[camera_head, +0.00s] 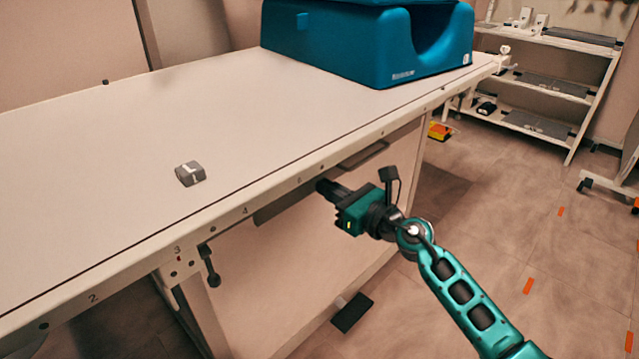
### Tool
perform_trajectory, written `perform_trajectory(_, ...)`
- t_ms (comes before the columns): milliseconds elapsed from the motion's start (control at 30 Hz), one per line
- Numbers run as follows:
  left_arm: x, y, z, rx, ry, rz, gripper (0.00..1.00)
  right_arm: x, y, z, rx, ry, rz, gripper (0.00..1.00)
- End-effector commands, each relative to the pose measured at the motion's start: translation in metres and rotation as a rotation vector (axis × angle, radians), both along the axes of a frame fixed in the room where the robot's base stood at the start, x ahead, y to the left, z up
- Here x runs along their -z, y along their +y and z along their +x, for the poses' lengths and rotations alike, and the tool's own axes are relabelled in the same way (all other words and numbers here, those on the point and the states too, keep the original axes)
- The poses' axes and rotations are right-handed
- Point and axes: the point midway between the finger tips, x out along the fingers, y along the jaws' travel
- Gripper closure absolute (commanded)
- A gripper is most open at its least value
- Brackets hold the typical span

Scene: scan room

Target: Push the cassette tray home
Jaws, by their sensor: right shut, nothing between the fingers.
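The cassette tray (284,207) is a thin grey slab under the near long edge of the table. Part of it sticks out below the rail, and a bar-like handle (366,155) shows farther right along the same edge. My right gripper (322,185) is shut and empty, with its fingertips at the front of the tray, just under the rail. The fingers and wrist hide the middle of the tray front. I cannot tell whether the fingertips touch it. My left gripper is not in view.
The white table (110,150) carries a small grey block marked L (190,173) and a large teal coil housing (380,45). A dark clamp lever (210,266) hangs from the rail at left. Shelves (545,90) stand back right. The floor at right is mostly clear.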

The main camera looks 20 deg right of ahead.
Motion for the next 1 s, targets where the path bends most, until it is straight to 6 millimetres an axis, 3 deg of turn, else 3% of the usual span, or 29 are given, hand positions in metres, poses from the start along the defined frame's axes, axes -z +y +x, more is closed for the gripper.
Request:
perform_trajectory(200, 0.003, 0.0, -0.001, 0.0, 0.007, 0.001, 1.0, 0.001, 0.009, 0.021, 0.0, 0.0, 0.001, 1.0)
perform_trajectory(667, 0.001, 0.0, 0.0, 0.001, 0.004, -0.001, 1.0, 0.0, 0.011, 0.026, -0.001, 0.001, 0.0, 1.0)
perform_trajectory(1000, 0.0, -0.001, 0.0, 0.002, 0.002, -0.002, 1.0, 0.0, 0.02, 0.049, 0.0, 0.0, 0.0, 1.0)
